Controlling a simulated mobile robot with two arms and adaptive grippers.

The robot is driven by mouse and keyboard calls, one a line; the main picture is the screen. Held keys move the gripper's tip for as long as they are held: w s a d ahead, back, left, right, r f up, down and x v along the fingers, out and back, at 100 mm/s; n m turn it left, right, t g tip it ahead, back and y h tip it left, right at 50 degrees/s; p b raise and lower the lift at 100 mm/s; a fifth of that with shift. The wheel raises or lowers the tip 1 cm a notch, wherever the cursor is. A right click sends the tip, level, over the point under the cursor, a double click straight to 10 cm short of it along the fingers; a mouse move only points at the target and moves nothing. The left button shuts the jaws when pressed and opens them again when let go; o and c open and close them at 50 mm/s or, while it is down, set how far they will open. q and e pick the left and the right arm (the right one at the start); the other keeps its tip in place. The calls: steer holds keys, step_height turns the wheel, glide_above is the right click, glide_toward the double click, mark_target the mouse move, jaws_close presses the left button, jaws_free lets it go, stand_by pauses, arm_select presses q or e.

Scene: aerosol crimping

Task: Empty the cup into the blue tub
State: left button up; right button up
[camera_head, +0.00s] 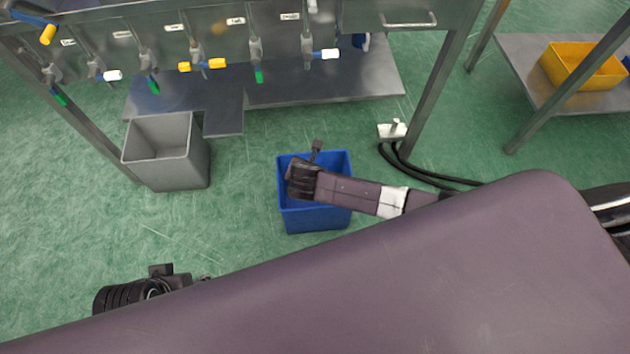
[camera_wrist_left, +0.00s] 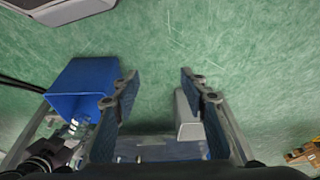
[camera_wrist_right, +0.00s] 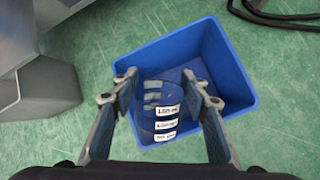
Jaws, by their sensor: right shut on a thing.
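The blue tub (camera_head: 318,219) stands on the green floor; it also shows in the right wrist view (camera_wrist_right: 236,62) and the left wrist view (camera_wrist_left: 80,88). My right gripper (camera_head: 315,155) is over the tub. In the right wrist view my right gripper (camera_wrist_right: 160,84) is shut on a see-through cup (camera_wrist_right: 160,112) with white printed labels. The cup is between the fingers, above the tub's opening. I cannot tell its tilt or whether anything is in it. My left gripper (camera_wrist_left: 158,78) is open and empty, apart from the tub; in the head view it is at the lower left (camera_head: 190,281).
A grey bin (camera_head: 165,150) stands left of the tub. Behind is a metal bench (camera_head: 330,85) with several coloured valve handles. A yellow crate (camera_head: 580,68) sits on a table (camera_head: 515,60) at the upper right. Black hoses (camera_head: 425,174) lie right of the tub.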

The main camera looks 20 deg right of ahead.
steer(key=shift+s+r+h+p, duration=0.1)
steer(key=shift+r+h+p, duration=0.2)
steer(key=shift+h+p, duration=0.3)
arm_select(q)
step_height(320, 180, down, 6)
steer(key=shift+w+d+f, duration=0.15)
steer(key=shift+w, duration=0.2)
arm_select(e)
steer(key=shift+s+n+h, duration=0.1)
steer(key=shift+n+h, duration=0.3)
steer(key=shift+h, duration=0.1)
steer(key=shift+r, duration=0.1)
steer(key=shift+s+a+r+g+h+p, duration=0.1)
steer(key=shift+g+h+p, duration=0.2)
steer(key=shift+h, duration=0.3)
steer(key=shift+s+n+h, duration=0.1)
steer(key=shift+n+h, duration=0.3)
steer(key=shift+s+d+h+b, duration=0.1)
steer(key=shift+d+h+b, duration=0.1)
steer(key=shift+h+b, duration=0.2)
steer(key=shift+d+r, duration=0.1)
arm_select(q)
steer(key=shift+r, duration=0.9)
